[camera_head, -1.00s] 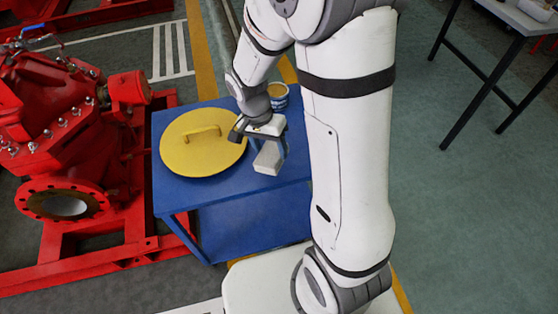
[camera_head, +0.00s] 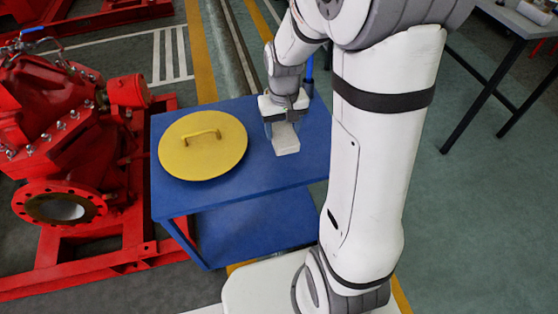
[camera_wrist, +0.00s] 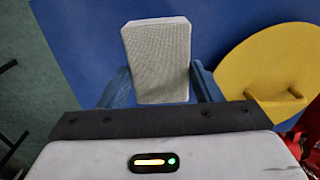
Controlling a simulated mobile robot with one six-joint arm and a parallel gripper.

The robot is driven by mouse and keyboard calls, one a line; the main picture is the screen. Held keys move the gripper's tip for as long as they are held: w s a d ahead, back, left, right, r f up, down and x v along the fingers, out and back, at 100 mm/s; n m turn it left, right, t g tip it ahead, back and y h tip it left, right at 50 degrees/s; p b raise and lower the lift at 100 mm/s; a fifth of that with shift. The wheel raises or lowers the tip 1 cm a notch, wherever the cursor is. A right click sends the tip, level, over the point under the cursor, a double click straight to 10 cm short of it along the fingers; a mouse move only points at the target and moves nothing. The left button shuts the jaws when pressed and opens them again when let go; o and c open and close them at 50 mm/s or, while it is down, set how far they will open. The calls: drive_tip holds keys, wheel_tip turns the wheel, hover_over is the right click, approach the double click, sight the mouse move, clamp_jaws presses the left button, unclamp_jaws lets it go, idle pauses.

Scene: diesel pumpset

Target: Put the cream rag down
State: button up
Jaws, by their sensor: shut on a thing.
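The cream rag (camera_head: 285,138) is a pale, block-shaped piece held at the end of my arm, over the blue table (camera_head: 240,188). In the wrist view the rag (camera_wrist: 158,55) has a fine woven texture and sits between the two blue fingers of my gripper (camera_wrist: 160,88). My gripper (camera_head: 283,124) is shut on the rag and points down at the table top. Whether the rag touches the table cannot be told.
A round yellow lid (camera_head: 203,150) with a handle lies on the table, left of the rag; it also shows in the wrist view (camera_wrist: 260,75). Red pump machinery (camera_head: 70,140) stands left of the table. Bare blue surface lies around the rag. A grey bench (camera_head: 515,25) stands far right.

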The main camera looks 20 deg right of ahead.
wheel_tip(320, 180, down, 9)
drive_tip(key=shift+f+b, duration=0.15)
drive_tip(key=shift+b, duration=0.35)
drive_tip(key=shift+s+f, duration=0.1)
drive_tip(key=shift+f, duration=0.05)
drive_tip(key=shift+c, duration=0.3)
drive_tip(key=o, duration=0.9)
drive_tip(key=shift+o, duration=0.2)
